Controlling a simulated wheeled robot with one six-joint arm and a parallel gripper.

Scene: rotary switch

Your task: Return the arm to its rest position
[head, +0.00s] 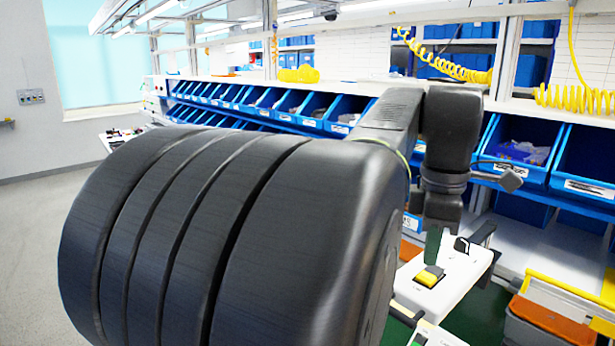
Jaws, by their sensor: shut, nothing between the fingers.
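My dark arm reaches from the large black arm link in the foreground to the right, then bends down at the wrist. My gripper (434,246) points down at its end, small in the picture, and looks shut and empty. Just below it in the picture is a yellow rotary switch (429,276) on a white box (455,285). Whether the fingertips touch the switch or hang above it I cannot tell.
Blue bins (515,150) with labels line the shelf behind the arm. Yellow coiled hoses (575,98) hang at the upper right. An orange-lidded grey container (550,325) stands at the lower right. The grey floor (35,240) is open on the left.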

